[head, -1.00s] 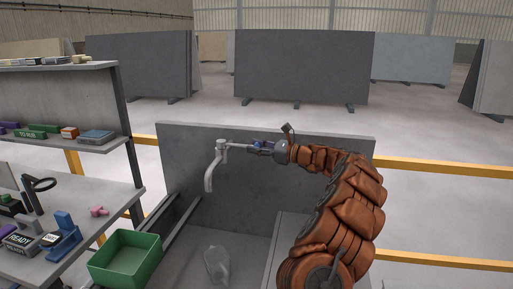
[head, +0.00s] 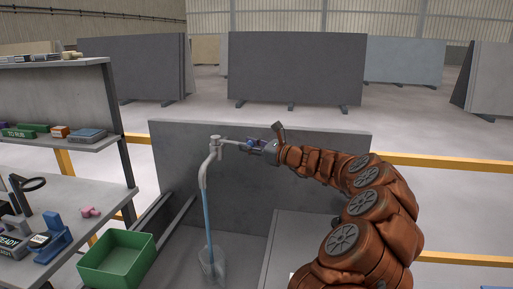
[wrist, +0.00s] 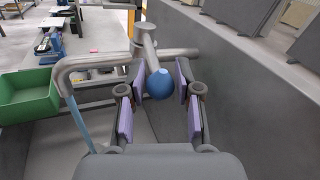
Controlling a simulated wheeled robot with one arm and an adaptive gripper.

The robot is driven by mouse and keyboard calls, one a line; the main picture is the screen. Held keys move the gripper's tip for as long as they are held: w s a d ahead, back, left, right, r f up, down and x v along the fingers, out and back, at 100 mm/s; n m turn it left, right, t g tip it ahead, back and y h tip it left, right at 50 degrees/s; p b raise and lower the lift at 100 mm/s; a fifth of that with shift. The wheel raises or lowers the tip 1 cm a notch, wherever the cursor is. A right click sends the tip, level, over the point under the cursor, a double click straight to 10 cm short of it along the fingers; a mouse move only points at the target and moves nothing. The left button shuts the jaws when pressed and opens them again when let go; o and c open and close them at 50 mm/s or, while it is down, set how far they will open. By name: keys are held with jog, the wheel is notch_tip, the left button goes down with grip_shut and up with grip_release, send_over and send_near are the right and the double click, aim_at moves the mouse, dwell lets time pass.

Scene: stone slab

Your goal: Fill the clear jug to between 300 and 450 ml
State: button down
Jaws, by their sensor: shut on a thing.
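The clear jug (head: 214,266) stands in the grey sink under the spout; its level and marks are too small to read. The metal tap (head: 214,160) has a curved spout, and a blue water stream (head: 207,222) runs from it down to the jug. The stream also shows in the wrist view (wrist: 80,124). My gripper (head: 252,145) is at the tap's lever, right of the spout. In the wrist view its purple-padded fingers (wrist: 160,88) are shut around the lever's blue knob (wrist: 159,84).
A green bin (head: 116,262) stands left of the sink. A workbench (head: 90,190) with a shelf and several small items is at the far left. A grey upright panel (head: 300,170) stands close behind the tap.

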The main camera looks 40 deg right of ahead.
jog(key=shift+s+a, duration=0.35)
jog(key=shift+a, duration=0.25)
jog(key=c, duration=0.8)
grip_release()
jog(key=v, duration=1.2)
